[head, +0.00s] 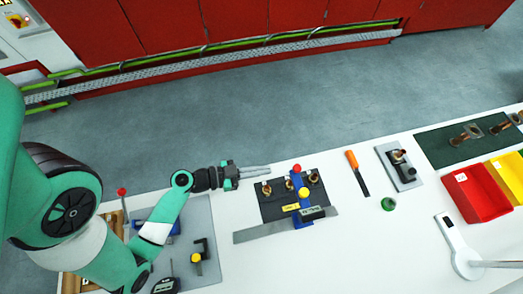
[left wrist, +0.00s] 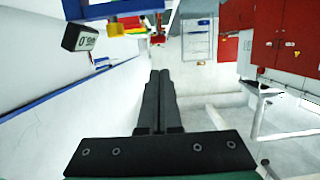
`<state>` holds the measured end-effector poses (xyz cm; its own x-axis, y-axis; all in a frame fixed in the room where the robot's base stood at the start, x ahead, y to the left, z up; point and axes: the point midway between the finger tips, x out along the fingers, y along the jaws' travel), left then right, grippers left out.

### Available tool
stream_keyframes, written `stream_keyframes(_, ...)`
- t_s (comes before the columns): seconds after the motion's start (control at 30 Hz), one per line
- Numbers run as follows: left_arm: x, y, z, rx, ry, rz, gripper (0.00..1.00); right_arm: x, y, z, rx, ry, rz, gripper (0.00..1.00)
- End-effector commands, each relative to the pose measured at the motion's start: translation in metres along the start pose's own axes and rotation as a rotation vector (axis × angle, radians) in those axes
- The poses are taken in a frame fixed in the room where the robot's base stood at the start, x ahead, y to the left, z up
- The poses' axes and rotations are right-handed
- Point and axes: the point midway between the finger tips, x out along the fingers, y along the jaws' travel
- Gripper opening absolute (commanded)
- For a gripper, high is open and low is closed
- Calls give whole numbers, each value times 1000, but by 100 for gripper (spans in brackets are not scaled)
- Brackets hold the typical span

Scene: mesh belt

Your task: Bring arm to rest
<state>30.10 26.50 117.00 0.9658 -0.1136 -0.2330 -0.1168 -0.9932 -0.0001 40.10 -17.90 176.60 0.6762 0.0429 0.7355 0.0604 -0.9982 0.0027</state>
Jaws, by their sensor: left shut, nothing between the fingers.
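My left arm comes in from the left in the head view, a green and white arm with a dark wrist. Its left gripper (head: 268,171) is shut and empty, with its slim grey fingers pointing right. It is over the far edge of the white table, just behind the dark fixture plate (head: 268,207). In the left wrist view the two black fingers (left wrist: 159,76) lie together with nothing between them. My right gripper does not show.
An orange-handled tool (head: 351,159), a green ring (head: 388,204), a grey plate (head: 390,178) and a red bin (head: 472,197) stand to the right. The table's front middle is clear.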

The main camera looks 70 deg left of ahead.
Motion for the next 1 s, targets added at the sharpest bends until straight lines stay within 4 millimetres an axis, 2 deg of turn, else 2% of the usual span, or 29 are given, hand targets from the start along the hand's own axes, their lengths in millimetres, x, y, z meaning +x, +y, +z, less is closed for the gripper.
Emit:
stream_keyframes(0.57, 0, 1, 0, 2, 0, 2, 0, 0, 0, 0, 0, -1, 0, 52)
stream_keyframes(0.67, 7, 8, -12, 28, 13, 43, 0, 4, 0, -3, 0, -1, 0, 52)
stream_keyframes(0.77, 30, 11, -58, 130, 84, 116, 0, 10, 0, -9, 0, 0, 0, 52)
stream_keyframes(0.87, 60, 19, -133, 299, 198, 193, 0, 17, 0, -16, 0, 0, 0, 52)
stream_keyframes(0.9, 71, 25, -167, 385, 245, 215, 0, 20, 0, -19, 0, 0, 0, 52)
stream_keyframes(0.97, 86, 37, -218, 506, 315, 234, 0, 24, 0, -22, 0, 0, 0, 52)
stream_keyframes(1.0, 93, 46, -252, 571, 359, 238, 0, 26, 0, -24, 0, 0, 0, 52)
